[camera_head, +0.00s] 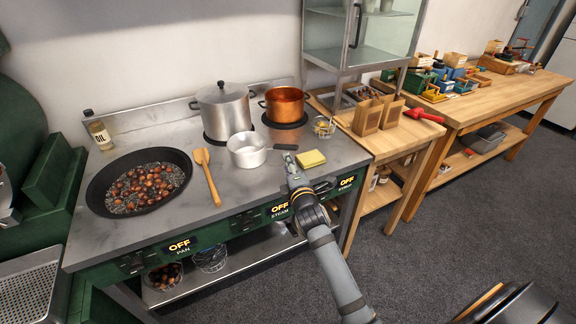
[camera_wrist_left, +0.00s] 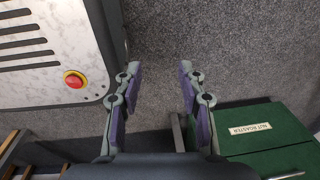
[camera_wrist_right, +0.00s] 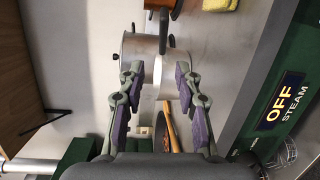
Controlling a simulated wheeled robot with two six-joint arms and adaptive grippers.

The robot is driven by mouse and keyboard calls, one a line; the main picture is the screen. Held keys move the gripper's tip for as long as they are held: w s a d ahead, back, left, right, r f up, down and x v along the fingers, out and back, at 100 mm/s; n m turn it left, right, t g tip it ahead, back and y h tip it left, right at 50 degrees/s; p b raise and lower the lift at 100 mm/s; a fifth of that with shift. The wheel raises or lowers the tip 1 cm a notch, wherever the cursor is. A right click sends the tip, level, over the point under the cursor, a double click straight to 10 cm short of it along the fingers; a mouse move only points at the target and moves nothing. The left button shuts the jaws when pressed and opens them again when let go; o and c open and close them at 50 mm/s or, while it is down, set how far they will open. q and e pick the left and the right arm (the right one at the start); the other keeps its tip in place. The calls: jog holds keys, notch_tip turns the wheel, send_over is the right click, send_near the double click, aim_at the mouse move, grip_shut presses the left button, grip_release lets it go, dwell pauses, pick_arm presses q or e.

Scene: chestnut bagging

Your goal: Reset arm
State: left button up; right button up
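My right gripper (camera_head: 287,160) is over the front of the stove, its tips close to the dark handle of a small saucepan (camera_head: 247,156). In the right wrist view the same gripper (camera_wrist_right: 158,85) is open, with nothing held between its fingers. The saucepan lies beyond its fingertips there. My left gripper (camera_wrist_left: 158,85) is open and empty above the grey floor in the left wrist view; it does not show in the head view.
The stove holds a black pan of chestnuts (camera_head: 162,171), a wooden spatula (camera_head: 208,178), a steel pot (camera_head: 222,110), a copper pot (camera_head: 285,104) and a yellow sponge (camera_head: 311,158). Paper bags (camera_head: 367,117) stand on the wooden table. A green nut roaster (camera_wrist_left: 265,130) is near my left gripper.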

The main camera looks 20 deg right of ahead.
jog(key=s+d+f+m+g, duration=0.1)
jog(key=s+f+m+g, duration=0.5)
jog(key=s+f+m, duration=0.45)
jog(key=s+a+f+m+g+y, duration=0.1)
jog(key=s+f+m+g, duration=0.25)
jog(key=s, duration=0.65)
jog(key=s+a+f+m+g+y, duration=0.1)
jog(key=s+f+m+g, duration=0.2)
jog(key=s, duration=0.7)
notch_tip(320, 180, down, 23)
jog(key=d+g+p, duration=0.1)
jog(key=d+g, duration=0.1)
pick_arm(q)
jog(key=w+r+p, duration=0.1)
jog(key=w+r, duration=0.1)
jog(key=shift+w+d+r+p, duration=0.1)
jog(key=shift+w+r+p, duration=0.2)
jog(key=shift+r, duration=0.1)
pick_arm(e)
jog(key=s+d+f+g, duration=0.1)
jog(key=s+f, duration=1.5)
jog(key=s, duration=0.4)
jog(key=shift+d, duration=0.25)
